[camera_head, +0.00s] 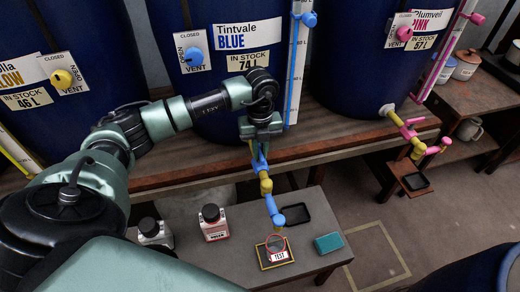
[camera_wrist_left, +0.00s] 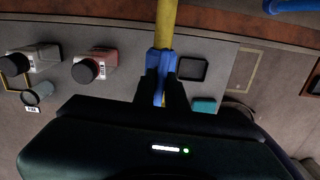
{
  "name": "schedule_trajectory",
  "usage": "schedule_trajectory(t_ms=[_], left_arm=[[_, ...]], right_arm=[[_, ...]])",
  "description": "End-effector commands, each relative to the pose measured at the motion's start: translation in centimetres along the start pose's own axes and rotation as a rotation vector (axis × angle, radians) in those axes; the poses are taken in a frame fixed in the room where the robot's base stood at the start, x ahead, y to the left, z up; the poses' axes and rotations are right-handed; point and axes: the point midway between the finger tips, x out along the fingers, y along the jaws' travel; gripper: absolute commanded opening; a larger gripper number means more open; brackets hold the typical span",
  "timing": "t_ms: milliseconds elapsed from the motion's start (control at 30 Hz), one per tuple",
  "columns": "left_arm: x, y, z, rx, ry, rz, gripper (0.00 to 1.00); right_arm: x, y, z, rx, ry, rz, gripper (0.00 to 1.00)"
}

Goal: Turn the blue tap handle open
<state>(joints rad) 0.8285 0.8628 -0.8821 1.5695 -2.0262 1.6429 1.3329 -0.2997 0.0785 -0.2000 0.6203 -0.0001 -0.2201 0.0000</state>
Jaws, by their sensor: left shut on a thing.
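The blue vat (camera_head: 235,85) labelled Tintvale BLUE stands at the back centre. Its tap hangs out over the low table, with a yellow body (camera_head: 266,185) and a blue spout (camera_head: 273,207). The blue tap handle (camera_head: 259,162) is above the yellow body. My left gripper (camera_head: 258,146) is shut on the handle from above. In the left wrist view the dark fingers (camera_wrist_left: 161,88) sit either side of the blue handle (camera_wrist_left: 160,62), below a yellow pipe (camera_wrist_left: 167,20). The fingers hide part of the handle. My right gripper is not in view.
A small container (camera_head: 275,242) with a TEST label stands near the spout on the low table (camera_head: 240,265). A black tray (camera_head: 295,215), a teal block (camera_head: 328,243) and two dark-capped bottles (camera_head: 213,223) stand around it. A pink tap (camera_head: 405,128) is at right.

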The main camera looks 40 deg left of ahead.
Motion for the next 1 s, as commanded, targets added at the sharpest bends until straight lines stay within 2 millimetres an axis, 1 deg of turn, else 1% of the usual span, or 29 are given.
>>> schedule_trajectory(t_ms=[33, 267, 700, 733, 800, 1000], left_arm=[[-0.24, -0.08, 0.18, -0.018, -0.005, -0.004, 0.0], [-0.22, -0.08, 0.22, -0.068, -0.006, -0.005, 0.0], [-0.23, -0.07, 0.26, -0.076, -0.007, -0.005, 0.0], [-0.23, -0.07, 0.26, -0.076, -0.007, -0.005, 0.18], [-0.21, -0.07, 0.24, -0.075, -0.006, -0.004, 0.35], [-0.11, -0.03, 0.13, -0.074, -0.003, -0.002, 0.35]], right_arm=[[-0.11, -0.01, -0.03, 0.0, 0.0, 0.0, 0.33], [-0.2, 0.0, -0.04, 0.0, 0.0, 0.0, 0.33], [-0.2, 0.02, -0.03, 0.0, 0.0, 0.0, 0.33], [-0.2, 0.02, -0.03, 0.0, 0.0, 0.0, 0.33], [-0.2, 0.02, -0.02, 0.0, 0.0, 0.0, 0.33], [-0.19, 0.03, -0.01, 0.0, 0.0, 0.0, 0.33]])
